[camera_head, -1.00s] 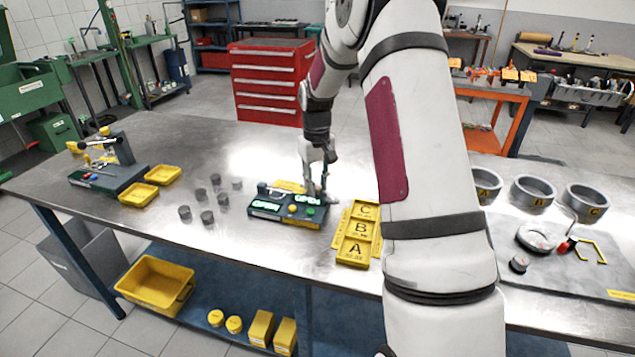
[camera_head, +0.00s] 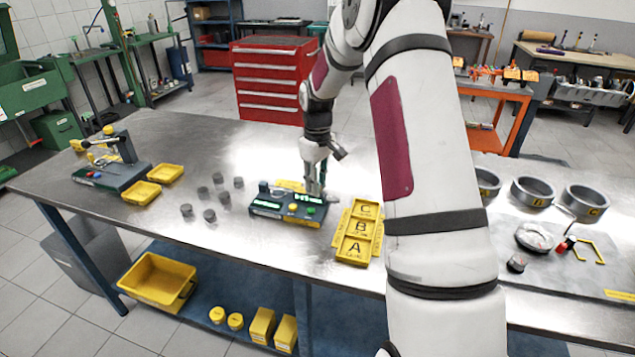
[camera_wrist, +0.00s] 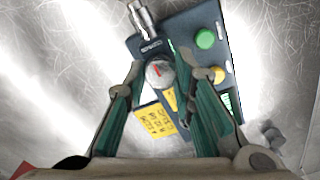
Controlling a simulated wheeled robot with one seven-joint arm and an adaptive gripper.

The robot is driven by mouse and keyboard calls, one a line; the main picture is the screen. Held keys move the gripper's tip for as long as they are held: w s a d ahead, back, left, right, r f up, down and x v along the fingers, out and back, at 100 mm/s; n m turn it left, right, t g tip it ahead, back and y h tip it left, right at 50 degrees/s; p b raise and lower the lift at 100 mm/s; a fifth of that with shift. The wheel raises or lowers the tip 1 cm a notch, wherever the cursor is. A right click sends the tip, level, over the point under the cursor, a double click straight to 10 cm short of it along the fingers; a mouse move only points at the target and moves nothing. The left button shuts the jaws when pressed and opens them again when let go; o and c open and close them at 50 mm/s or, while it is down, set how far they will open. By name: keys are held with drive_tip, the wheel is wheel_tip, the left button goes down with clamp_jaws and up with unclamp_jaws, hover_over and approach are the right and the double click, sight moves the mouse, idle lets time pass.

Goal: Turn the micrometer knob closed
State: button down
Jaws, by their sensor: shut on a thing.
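The micrometer station (camera_head: 275,212) is a dark box on the metal table, with a green button (camera_wrist: 205,39), a yellow button (camera_wrist: 217,75) and small lit displays. My gripper (camera_head: 315,190) points down at the right part of the station. In the wrist view my gripper (camera_wrist: 160,68) has one finger on each side of the knob and is shut on it. In the head view the gripper hides the knob. A silver cylinder (camera_wrist: 143,20) projects at the station's upper edge in the wrist view.
A yellow tray (camera_head: 340,246) marked A, B, C stands close to the right of the station. Several small grey cylinders (camera_head: 209,215) stand to its left. A yellow label (camera_wrist: 157,120) lies beside the station. Another bench device (camera_head: 110,172) and two yellow bins are farther left.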

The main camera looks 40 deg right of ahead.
drive_tip(key=c, duration=1.3)
unclamp_jaws()
drive_tip(key=shift+c, duration=0.2)
drive_tip(key=shift+r, duration=0.1)
wheel_tip(320, 180, up, 12)
